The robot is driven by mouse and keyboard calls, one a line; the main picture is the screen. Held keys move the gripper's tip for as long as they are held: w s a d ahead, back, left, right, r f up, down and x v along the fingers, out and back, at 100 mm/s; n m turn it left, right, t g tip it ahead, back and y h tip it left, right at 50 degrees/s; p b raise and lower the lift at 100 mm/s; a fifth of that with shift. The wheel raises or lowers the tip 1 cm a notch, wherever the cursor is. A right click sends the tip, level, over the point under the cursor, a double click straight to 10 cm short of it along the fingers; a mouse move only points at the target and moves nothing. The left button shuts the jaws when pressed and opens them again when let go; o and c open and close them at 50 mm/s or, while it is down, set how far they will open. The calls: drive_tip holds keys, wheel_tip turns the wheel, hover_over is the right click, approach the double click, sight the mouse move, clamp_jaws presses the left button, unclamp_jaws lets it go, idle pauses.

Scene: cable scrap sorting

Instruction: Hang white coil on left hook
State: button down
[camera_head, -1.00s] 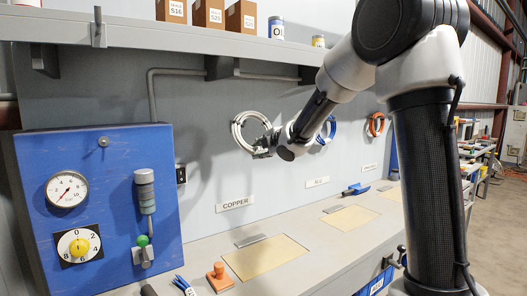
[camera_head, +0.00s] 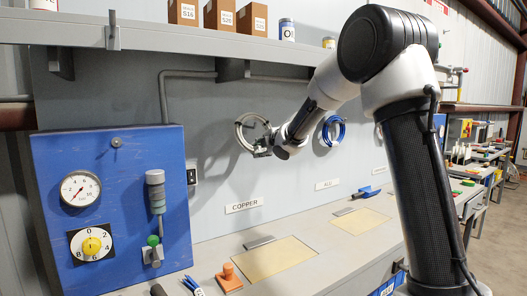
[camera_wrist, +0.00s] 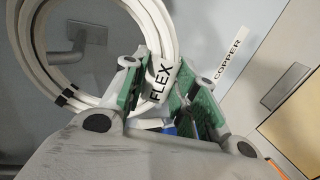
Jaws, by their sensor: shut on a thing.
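The white coil (camera_head: 240,136) is upright in front of the grey wall panel, above the COPPER label (camera_head: 244,205). In the wrist view it fills the upper left (camera_wrist: 30,45), with dark ties and a FLEX tag (camera_wrist: 162,82). My gripper (camera_head: 262,148) is shut on the coil's lower right; its green-padded fingers (camera_wrist: 163,95) lie on both sides of the tag. A grey hook-like fitting (camera_wrist: 75,45) shows through the coil's opening in the wrist view. I cannot tell whether the coil rests on it; the contact is not clear.
A blue coil (camera_head: 333,131) hangs to the right above the ALU label (camera_head: 327,184). A shelf (camera_head: 200,42) with boxes runs overhead. A blue gauge panel (camera_head: 110,205) stands at left. The bench below has yellow mats (camera_head: 268,257) and an orange-handled stamp-like tool (camera_head: 228,278).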

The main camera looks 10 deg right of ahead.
drive_tip(key=shift+w+a, duration=0.2)
drive_tip(key=shift+w, duration=0.35)
drive_tip(key=shift+w+a, duration=0.2)
drive_tip(key=shift+w, duration=0.35)
drive_tip(key=shift+w+a+f, duration=0.1)
drive_tip(key=shift+w+f, duration=0.2)
drive_tip(key=shift+f, duration=0.3)
drive_tip(key=shift+w+a+f, duration=0.1)
drive_tip(key=shift+w+f, duration=0.2)
drive_tip(key=shift+f, duration=0.6)
drive_tip(key=c, duration=1.1)
unclamp_jaws()
drive_tip(key=shift+o, duration=0.2)
drive_tip(key=shift+r, duration=0.1)
